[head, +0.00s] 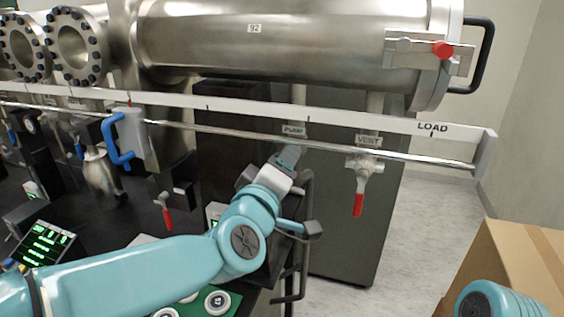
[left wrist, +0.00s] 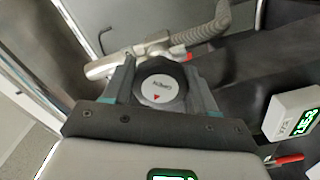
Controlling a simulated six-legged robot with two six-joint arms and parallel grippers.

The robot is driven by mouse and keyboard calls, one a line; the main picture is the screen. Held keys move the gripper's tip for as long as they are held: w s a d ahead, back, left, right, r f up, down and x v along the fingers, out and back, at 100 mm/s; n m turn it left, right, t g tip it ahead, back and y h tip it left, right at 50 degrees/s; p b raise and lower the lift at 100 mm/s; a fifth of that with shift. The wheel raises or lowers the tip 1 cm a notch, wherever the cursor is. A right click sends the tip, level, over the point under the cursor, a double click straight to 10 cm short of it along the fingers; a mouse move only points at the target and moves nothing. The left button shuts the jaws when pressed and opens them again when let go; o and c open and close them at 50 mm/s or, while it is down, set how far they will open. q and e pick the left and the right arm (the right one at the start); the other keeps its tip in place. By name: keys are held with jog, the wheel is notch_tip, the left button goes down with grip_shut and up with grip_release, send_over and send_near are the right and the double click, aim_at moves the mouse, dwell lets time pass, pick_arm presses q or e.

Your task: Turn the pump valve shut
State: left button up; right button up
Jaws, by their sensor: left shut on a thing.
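The pump valve is mostly hidden in the head view, behind my left gripper (head: 288,158) below the PUMP label (head: 293,130). In the left wrist view a round knob (left wrist: 158,88) with a pale face, small lettering and a red triangle mark sits between the two fingers of my left gripper (left wrist: 160,66). The fingers are closed on the knob's dark rim, one on each side. My right gripper is out of view; only a teal part of my right arm shows at the lower right of the head view.
The vent valve (head: 363,166) with a red lever hangs to the right of the gripper. A metal rail (head: 400,155) runs above it, below the steel chamber (head: 280,45). A blue handle (head: 117,143) is at left. A cardboard box (head: 505,262) stands at lower right.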

pick_arm(q)
jog(key=m+p, duration=0.1)
jog(key=m, duration=0.3)
jog(key=shift+f+m, duration=0.1)
jog(key=shift+m, duration=0.3)
jog(key=shift+f+m+p, duration=0.15)
jog(key=shift+m+p, duration=0.35)
jog(key=shift+m, duration=0.8)
jog(key=shift+f+m+p, duration=0.1)
jog(key=shift+m+p, duration=0.4)
jog(key=shift+m, duration=0.8)
jog(key=shift+d, duration=0.1)
jog(key=o, duration=1)
jog(key=shift+s, duration=0.1)
jog(key=shift+o, duration=0.2)
jog(key=shift+r, duration=0.2)
jog(key=shift+s, duration=0.15)
jog(key=b+v, duration=0.1)
jog(key=v, duration=1.5)
